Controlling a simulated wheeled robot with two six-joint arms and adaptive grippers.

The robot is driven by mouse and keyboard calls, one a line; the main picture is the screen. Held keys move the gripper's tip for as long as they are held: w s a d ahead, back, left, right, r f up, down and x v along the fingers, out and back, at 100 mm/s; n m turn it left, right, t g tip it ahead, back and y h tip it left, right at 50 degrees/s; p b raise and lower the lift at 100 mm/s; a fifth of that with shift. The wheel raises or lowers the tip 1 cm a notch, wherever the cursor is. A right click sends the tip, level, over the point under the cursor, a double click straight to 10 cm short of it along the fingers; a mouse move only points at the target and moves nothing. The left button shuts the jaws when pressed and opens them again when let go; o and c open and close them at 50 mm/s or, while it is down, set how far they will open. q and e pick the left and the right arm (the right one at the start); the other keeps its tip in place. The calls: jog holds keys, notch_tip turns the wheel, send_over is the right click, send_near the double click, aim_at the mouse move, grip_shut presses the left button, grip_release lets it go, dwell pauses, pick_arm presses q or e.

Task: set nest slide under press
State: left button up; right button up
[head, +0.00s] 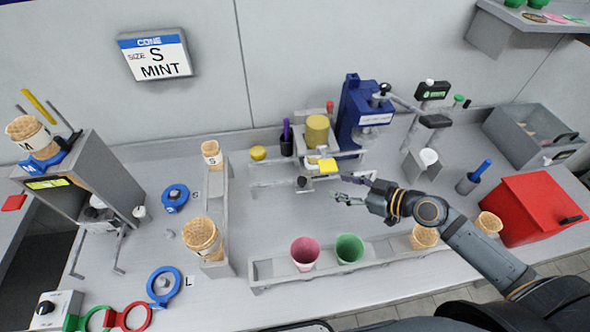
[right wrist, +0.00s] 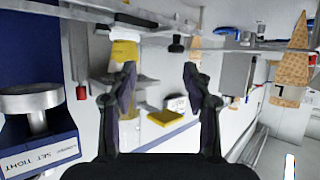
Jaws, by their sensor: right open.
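The blue press (head: 357,115) stands at the back of the bench; its blue body (right wrist: 45,80) fills the left of the right wrist view, with a round metal part. Left of it, grey slide rails (head: 275,183) carry what looks like the nest slide (head: 312,170), with a dark knob (head: 302,182) in front. My left gripper is not seen.
A yellow cylinder (head: 317,128) stands behind the rails. A front rack holds a pink cup (head: 305,251), a green cup (head: 349,247) and a cone (head: 424,236). A red box (head: 535,208) is at right. Bare bench lies between rack and rails.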

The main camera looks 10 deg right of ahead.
aim_at(303, 180)
jog(key=shift+y, duration=0.5)
jog(key=w+a, duration=0.1)
jog(key=a, duration=0.1)
jog(key=w+a+f+p, duration=0.1)
jog(key=w+a, duration=0.1)
jog(key=a, duration=0.1)
jog(key=w+a+f, duration=0.1)
jog(key=w+a, duration=0.1)
jog(key=a, duration=0.1)
jog(key=shift+w+a+f, duration=0.1)
jog(key=shift+a+f, duration=0.1)
jog(key=shift+w+a+f, duration=0.3)
jog(key=shift+a+f, duration=0.05)
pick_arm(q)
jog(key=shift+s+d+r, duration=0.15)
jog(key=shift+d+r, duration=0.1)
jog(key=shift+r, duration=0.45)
pick_arm(e)
jog(key=shift+d, duration=0.1)
jog(key=shift+c, duration=0.2)
grip_shut()
